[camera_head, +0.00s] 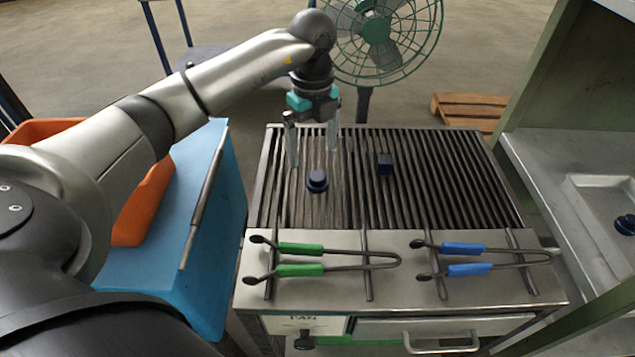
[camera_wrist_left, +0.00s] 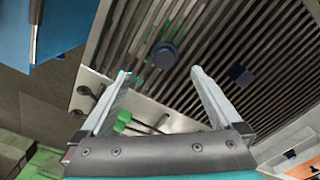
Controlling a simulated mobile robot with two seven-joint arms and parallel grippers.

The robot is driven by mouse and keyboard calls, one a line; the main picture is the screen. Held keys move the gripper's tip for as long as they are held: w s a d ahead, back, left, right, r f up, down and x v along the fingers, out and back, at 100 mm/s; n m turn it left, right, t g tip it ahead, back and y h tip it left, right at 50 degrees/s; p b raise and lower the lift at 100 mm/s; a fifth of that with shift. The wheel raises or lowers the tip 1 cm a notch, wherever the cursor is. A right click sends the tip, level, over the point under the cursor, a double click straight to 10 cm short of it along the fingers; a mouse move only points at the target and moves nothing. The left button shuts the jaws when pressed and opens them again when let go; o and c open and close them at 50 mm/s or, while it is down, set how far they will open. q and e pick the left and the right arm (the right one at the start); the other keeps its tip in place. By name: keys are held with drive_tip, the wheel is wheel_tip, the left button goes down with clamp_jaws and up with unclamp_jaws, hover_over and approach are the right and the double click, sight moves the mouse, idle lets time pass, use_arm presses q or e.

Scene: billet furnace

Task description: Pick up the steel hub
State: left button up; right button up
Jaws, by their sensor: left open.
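The hub (camera_head: 317,181), a dark blue round piece with a narrower raised top, sits on the slatted grate (camera_head: 455,190), left of its middle. My left gripper (camera_head: 313,158) is open and empty, pointing down above the grate near the hub. In the left wrist view the hub (camera_wrist_left: 163,54) shows just beyond and between the two fingertips (camera_wrist_left: 159,73), apart from both. A dark blue block (camera_head: 384,164) sits on the grate to the right of the hub; it also shows in the left wrist view (camera_wrist_left: 240,75). My right gripper is not in view.
Green-handled tongs (camera_head: 300,270) and blue-handled tongs (camera_head: 466,269) lie on racks at the bench front. A blue cart with an orange bin (camera_head: 140,215) stands left. A metal tray (camera_head: 590,190) with a dark blue piece (camera_head: 626,224) is at right. A fan (camera_head: 376,28) stands behind.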

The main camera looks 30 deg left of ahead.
sight(318, 175)
use_arm(q)
wheel_tip(318, 175, down, 4)
drive_tip(key=shift+r, duration=0.1)
drive_tip(key=f, duration=0.1)
drive_tip(key=f+b, duration=0.1)
drive_tip(key=f, duration=0.3)
drive_tip(key=shift+w+d+b, duration=0.25)
drive_tip(key=shift+w+b, duration=0.1)
drive_tip(key=c, duration=0.3)
clamp_jaws()
idle(0.3)
